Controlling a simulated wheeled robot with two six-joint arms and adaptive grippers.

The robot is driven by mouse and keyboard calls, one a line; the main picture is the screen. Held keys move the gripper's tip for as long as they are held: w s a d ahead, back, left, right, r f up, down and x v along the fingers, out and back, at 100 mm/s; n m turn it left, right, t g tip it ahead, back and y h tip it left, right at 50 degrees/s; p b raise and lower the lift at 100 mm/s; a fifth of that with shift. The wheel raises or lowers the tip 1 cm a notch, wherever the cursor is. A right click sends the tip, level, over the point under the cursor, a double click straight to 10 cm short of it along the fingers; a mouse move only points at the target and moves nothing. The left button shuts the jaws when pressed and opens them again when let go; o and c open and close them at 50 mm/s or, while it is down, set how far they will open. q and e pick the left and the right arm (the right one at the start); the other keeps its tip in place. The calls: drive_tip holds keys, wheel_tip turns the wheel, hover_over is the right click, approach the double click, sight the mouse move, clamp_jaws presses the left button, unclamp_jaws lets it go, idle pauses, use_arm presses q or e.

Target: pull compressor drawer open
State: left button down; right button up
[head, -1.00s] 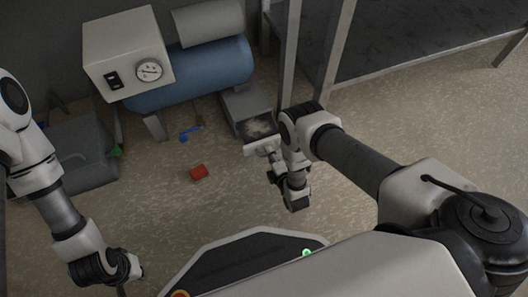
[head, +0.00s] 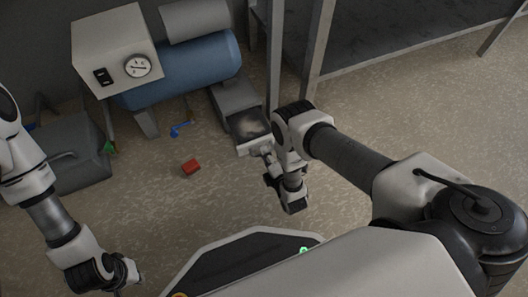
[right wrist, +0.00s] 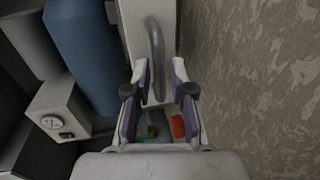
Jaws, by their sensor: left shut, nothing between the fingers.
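The compressor has a blue tank (head: 190,70) and a pale box with a gauge (head: 138,66); the right wrist view shows its tank (right wrist: 85,50) too. Its grey drawer housing (head: 232,93) stands beside the table leg. The drawer (head: 250,124) is pulled partly out, with pale material inside. In the right wrist view, the curved handle (right wrist: 156,50) on the drawer front (right wrist: 132,25) lies between the fingers of my right gripper (right wrist: 158,75). The fingers stand apart; contact with the handle is unclear. My right gripper (head: 267,158) is at the drawer front. My left gripper (head: 125,278) is shut and empty at lower left.
A red block (head: 190,167) and a small blue item (head: 181,129) lie on the floor left of the drawer. A grey container (head: 80,160) stands further left. A metal table leg (head: 273,55) rises close to the drawer. The floor in front is mostly clear.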

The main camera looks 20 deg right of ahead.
drive_tip(key=v, duration=0.6)
